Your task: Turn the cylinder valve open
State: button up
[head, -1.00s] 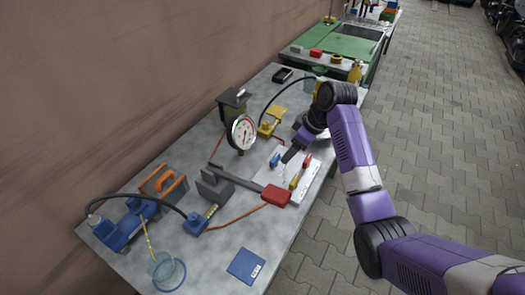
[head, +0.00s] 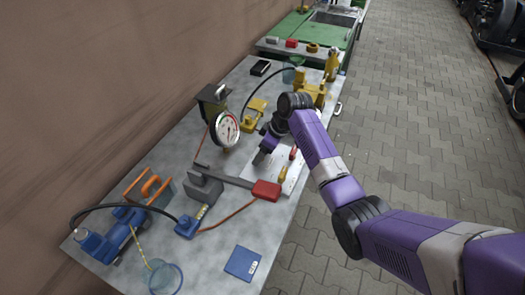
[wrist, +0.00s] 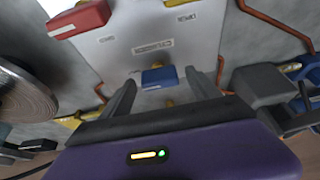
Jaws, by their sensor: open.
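A white panel (head: 291,184) lies on the grey bench with coloured handles on it. In the wrist view a small blue handle (wrist: 158,77) stands on the panel (wrist: 150,30), below a label that appears to read "CYLINDER". It lies between the two fingers of my gripper (wrist: 160,92) as seen from the wrist; whether they touch it I cannot tell. My gripper (head: 259,158) is open over the left part of the panel in the head view and hides the blue handle there. A red handle (head: 293,153) and a yellow handle (head: 283,173) stand to its right.
A round pressure gauge (head: 227,129) stands close left of my gripper. A grey block (head: 205,186) and a red box (head: 266,190) stand nearer the front. A yellow fitting (head: 253,114) is behind. Bench space around the blue booklet (head: 242,262) is mostly free.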

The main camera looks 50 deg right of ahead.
jog(key=c, duration=1.4)
jog(key=shift+o, duration=0.2)
